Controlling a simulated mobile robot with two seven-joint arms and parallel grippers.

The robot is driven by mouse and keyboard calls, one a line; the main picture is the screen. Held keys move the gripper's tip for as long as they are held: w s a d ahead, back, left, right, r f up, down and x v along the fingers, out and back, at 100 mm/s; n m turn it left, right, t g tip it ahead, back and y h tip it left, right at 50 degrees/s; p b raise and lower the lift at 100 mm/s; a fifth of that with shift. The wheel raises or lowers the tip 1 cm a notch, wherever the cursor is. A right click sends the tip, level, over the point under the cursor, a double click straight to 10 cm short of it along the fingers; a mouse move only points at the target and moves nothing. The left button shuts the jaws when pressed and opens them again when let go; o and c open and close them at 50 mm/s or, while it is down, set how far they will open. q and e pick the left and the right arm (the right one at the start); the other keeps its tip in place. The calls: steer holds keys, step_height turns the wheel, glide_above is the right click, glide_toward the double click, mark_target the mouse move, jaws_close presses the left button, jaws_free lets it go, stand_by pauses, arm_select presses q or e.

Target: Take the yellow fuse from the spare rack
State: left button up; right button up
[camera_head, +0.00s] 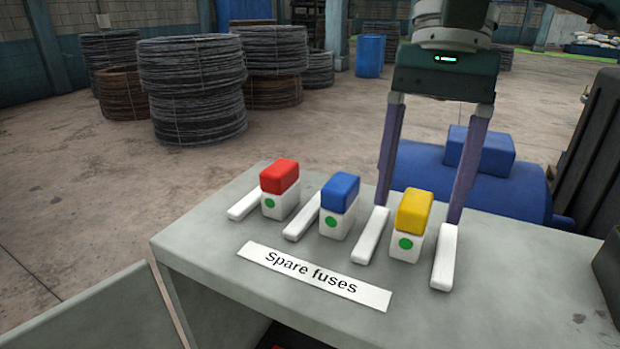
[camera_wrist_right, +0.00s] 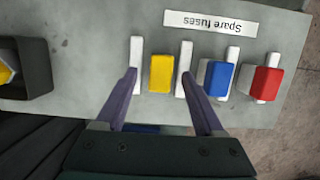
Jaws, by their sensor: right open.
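The yellow fuse (camera_head: 413,212) stands upright in the rightmost place of the spare rack, its white lower part marked with a green dot. It also shows in the wrist view (camera_wrist_right: 162,73). White divider strips (camera_head: 371,236) lie on both sides of it. My right gripper (camera_head: 418,213) points down, open, with one finger on each side of the yellow fuse. The fingertips are near the strips' far ends; a gap shows between each finger and the fuse. I cannot tell their exact height. My left gripper is not in view.
The blue fuse (camera_head: 340,193) and red fuse (camera_head: 279,177) stand to the left, the blue close to one finger. A "Spare fuses" label (camera_head: 314,275) lies in front. A dark open box (camera_wrist_right: 27,68) holds something yellow. A blue machine (camera_head: 515,185) is behind the table.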

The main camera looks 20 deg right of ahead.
steer(key=shift+x, duration=1.05)
steer(key=shift+c, duration=0.2)
jaws_close()
